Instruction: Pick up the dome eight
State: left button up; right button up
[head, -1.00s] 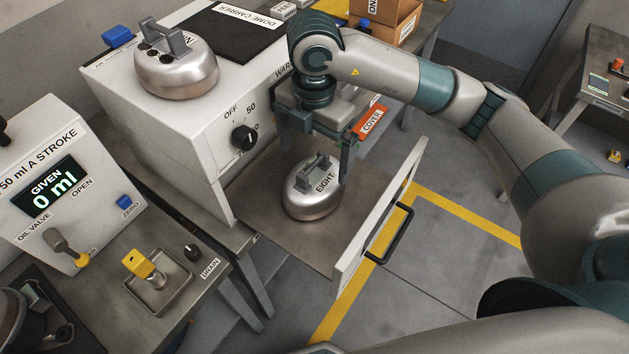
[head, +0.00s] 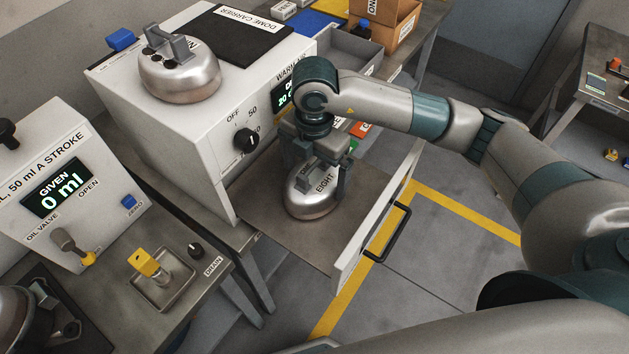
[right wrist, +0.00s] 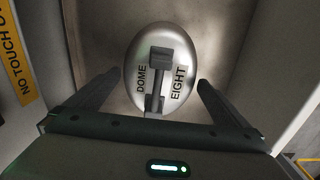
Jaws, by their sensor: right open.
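The dome eight (head: 312,201) is a shiny metal dome with a grey handle on top and the word EIGHT on its side. It sits in the pulled-out drawer (head: 264,222) of the white warmer. It also shows in the right wrist view (right wrist: 144,93), where its labels DOME and EIGHT flank the handle. My right gripper (head: 318,180) is above and around the dome's back part. In the right wrist view its open fingers (right wrist: 160,85) stand on either side of the dome, with nothing gripped. My left gripper is not in view.
Another handled metal dome (head: 180,77) stands on the white warmer (head: 196,140). The drawer front (head: 376,222) with its black handle rises to the right. An oil dispenser (head: 65,190) stands at left, and cardboard boxes (head: 400,25) are at the back.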

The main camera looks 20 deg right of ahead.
aim_at(314, 176)
notch_tip(314, 176, down, 3)
jog(key=shift+r+p, duration=0.1)
jog(key=shift+p, duration=0.5)
jog(key=shift+f, duration=0.4)
jog(key=shift+c, duration=0.6)
jog(key=shift+w+r, duration=0.1)
jog(key=shift+w, duration=0.05)
jog(key=c, duration=1.3)
jog(key=shift+r+b, duration=0.4)
jog(key=shift+r, duration=0.5)
notch_tip(314, 176, up, 7)
jog(key=shift+b, duration=1.05)
jog(key=shift+r, duration=0.6)
